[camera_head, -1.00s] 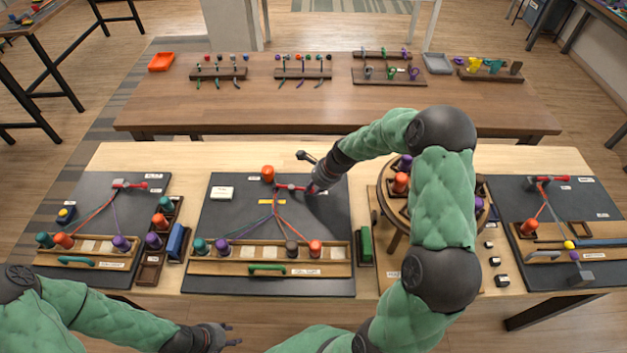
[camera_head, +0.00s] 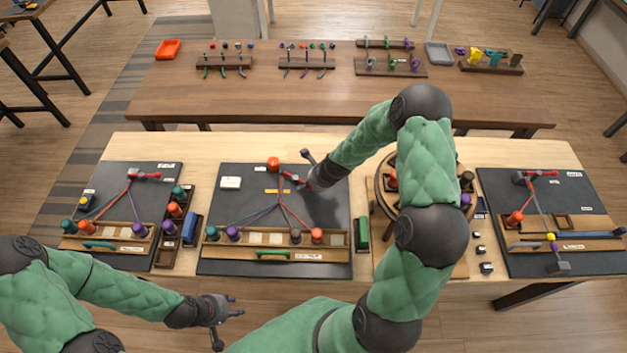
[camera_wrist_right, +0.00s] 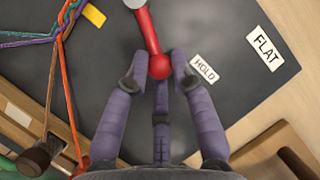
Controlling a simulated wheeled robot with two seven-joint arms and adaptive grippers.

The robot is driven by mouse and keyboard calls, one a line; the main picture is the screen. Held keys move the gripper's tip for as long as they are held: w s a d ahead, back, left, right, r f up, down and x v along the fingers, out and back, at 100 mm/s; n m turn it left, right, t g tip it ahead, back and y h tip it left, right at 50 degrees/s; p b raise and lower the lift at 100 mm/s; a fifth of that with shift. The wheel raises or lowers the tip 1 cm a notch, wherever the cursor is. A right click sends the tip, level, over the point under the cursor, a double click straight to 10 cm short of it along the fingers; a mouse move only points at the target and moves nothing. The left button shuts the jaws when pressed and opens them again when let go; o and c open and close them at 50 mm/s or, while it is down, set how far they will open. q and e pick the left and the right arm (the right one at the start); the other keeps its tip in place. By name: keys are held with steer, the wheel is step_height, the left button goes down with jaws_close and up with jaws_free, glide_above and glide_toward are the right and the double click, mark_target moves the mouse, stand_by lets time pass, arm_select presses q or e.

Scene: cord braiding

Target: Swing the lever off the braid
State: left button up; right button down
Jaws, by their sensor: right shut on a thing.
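The lever (camera_head: 291,178) is a red rod on the middle black board. Its round red knob (camera_wrist_right: 158,66) is between the fingers of my right gripper (camera_head: 313,182), which is shut on it. In the right wrist view the lever's grey hub (camera_wrist_right: 133,3) is cut by the top edge. The braid (camera_head: 279,193) of orange, purple and teal cords runs down from near the hub and fans out to bobbins. In the right wrist view its cords (camera_wrist_right: 58,38) lie left of the rod. Its top end is hidden there. My left gripper (camera_head: 232,312) is open and empty in front of the table.
A HOLD label (camera_wrist_right: 204,69) and a FLAT label (camera_wrist_right: 266,50) lie right of the knob. A bobbin rack (camera_head: 268,239) lines the board's front. An orange bobbin (camera_head: 273,164) stands behind the lever. A round wooden stand (camera_head: 378,200) is close to my right arm.

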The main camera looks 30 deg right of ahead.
steer(key=shift+s+a+r+m+h+p, duration=0.1)
steer(key=shift+s+a+m+h+p, duration=0.1)
steer(key=shift+a+m+p, duration=0.4)
steer(key=shift+s+a+m+h+p, duration=0.15)
steer(key=shift+m+p, duration=0.15)
steer(key=shift+p, duration=0.55)
steer(key=shift+s+a+m+h+p, duration=0.15)
steer(key=shift+a+m+h+p, duration=0.25)
steer(key=shift+m, duration=0.4)
steer(key=shift+a+f+m+h, duration=0.1)
steer(key=shift+a+m+h, duration=0.55)
steer(key=shift+m, duration=0.5)
steer(key=shift+a+f+m+h, duration=0.1)
steer(key=shift+a+m+h, duration=0.2)
steer(key=shift+a+m, duration=0.7)
steer(key=shift+d+m, duration=0.15)
steer(key=shift+m, duration=0.1)
steer(key=c, duration=1.1)
jaws_free()
steer(key=shift+o, duration=0.2)
steer(key=shift+r, duration=0.15)
